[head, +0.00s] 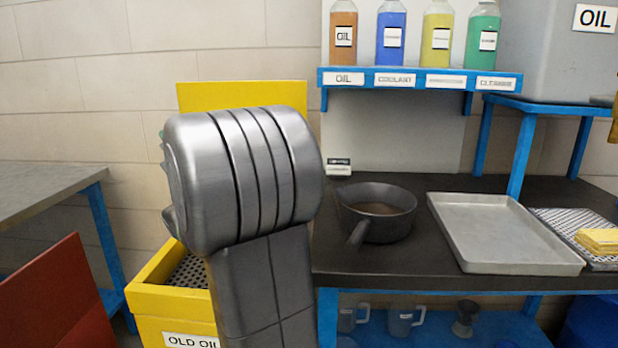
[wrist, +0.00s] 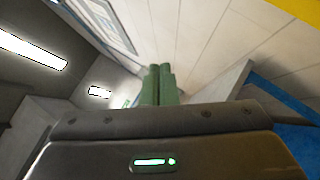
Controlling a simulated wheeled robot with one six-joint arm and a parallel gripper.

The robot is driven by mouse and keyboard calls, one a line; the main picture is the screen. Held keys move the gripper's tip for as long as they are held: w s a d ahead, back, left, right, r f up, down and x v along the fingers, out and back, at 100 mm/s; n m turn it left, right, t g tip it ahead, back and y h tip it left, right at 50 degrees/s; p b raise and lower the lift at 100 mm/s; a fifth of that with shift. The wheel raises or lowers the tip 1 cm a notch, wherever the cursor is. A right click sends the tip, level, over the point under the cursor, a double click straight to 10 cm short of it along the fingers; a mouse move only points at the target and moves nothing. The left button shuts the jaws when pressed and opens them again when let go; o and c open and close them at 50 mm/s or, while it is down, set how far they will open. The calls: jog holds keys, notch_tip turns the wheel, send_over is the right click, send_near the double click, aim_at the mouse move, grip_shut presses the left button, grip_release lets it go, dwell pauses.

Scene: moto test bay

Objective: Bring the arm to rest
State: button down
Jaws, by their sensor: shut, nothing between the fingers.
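My arm fills the middle left of the head view, a grey jointed link standing in front of the yellow old-oil bin (head: 160,285). My gripper (wrist: 158,72) shows in the wrist view as two green fingers side by side, closed together with nothing between them. It points toward the pale wall and ceiling, away from the bench. In the head view the fingers are hidden behind the arm link.
The dark bench (head: 400,260) on the right holds a black pan (head: 378,212), a metal tray (head: 500,235) and a yellow cloth (head: 598,240) on a perforated tray. Several bottles stand on the blue shelf (head: 420,78). A grey table (head: 45,195) and red panel (head: 55,300) are left.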

jog(key=shift+s+a+f+n+y+b, duration=0.1)
jog(key=shift+s+f+n+y+b, duration=0.3)
jog(key=shift+s+f+n+b, duration=0.45)
jog(key=shift+s+f+n+y+b, duration=0.25)
jog(key=shift+s+f+y+b, duration=0.25)
jog(key=shift+s+f, duration=0.75)
